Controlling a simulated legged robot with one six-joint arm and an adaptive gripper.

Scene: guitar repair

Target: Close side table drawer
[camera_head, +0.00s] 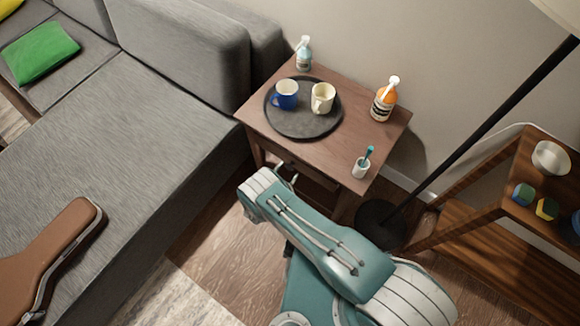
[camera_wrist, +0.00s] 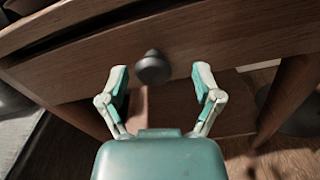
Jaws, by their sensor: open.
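The side table (camera_head: 350,130) is brown wood and stands between the sofa and the lamp. In the wrist view its drawer (camera_wrist: 215,45) fills the upper part, with a round dark knob (camera_wrist: 153,67) on its front. A dark gap (camera_wrist: 40,25) shows above the drawer front at the upper left, so the drawer seems to stand partly open. My gripper (camera_wrist: 160,85) is open, with one finger on each side of the knob and a clear space between knob and fingers.
On the table stand a round dark tray (camera_head: 322,127) with a blue mug (camera_head: 285,94) and a cream mug (camera_head: 322,98), bottles (camera_head: 383,100) and a small cup (camera_head: 361,167). A grey sofa (camera_head: 150,140) is at left, a lamp pole (camera_head: 480,125) and wooden shelf (camera_head: 470,215) at right.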

